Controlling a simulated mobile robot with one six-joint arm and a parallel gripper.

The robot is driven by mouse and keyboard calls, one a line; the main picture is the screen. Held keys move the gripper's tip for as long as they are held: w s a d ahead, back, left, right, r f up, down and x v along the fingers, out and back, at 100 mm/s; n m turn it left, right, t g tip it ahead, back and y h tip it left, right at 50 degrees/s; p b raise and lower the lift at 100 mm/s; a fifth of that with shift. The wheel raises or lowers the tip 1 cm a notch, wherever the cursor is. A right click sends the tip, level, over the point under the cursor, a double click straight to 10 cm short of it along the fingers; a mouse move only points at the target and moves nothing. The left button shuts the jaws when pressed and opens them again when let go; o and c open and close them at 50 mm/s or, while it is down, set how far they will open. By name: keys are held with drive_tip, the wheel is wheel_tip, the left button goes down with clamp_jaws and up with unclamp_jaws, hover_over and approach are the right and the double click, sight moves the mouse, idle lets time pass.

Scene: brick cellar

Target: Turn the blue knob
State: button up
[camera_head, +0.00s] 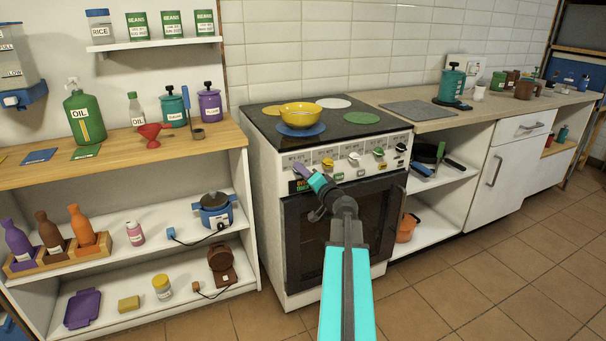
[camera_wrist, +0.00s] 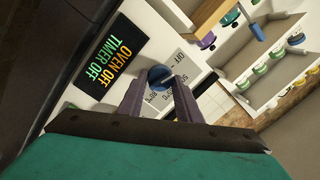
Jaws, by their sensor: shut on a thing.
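The blue knob (camera_wrist: 160,75) shows in the wrist view between the two purple-grey fingertips of my gripper (camera_wrist: 159,88), which is shut on it. Printed dial marks, among them "OFF", surround it on the white panel. In the head view my gripper (camera_head: 303,172) reaches the left end of the stove's front panel, and its fingers hide the blue knob. The stove (camera_head: 262,190) is white with a black top.
A dark display (camera_wrist: 113,62) reads "OVEN OFF" and "TIMER OFF" beside the knob. A yellow bowl (camera_head: 300,114) stands on a blue disc (camera_head: 301,130) on the stove top. An open shelf (camera_head: 150,213) with bottles and appliances stands left of the stove. Tiled floor (camera_head: 490,265) is clear at right.

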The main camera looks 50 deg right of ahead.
drive_tip(key=shift+f+m+b, duration=0.1)
drive_tip(key=shift+m+b, duration=0.2)
drive_tip(key=shift+b, duration=0.05)
drive_tip(key=m+b, duration=0.1)
drive_tip(key=m, duration=0.3)
drive_tip(key=m+h+b, duration=0.1)
drive_tip(key=m+b, duration=0.1)
drive_tip(key=m, duration=0.3)
drive_tip(key=shift+t, duration=0.3)
drive_tip(key=shift+m, duration=0.3)
drive_tip(key=o, duration=1)
drive_tip(key=shift+f, duration=0.1)
drive_tip(key=shift+o, duration=0.2)
drive_tip(key=shift+a+b, duration=0.1)
drive_tip(key=shift+b, duration=0.2)
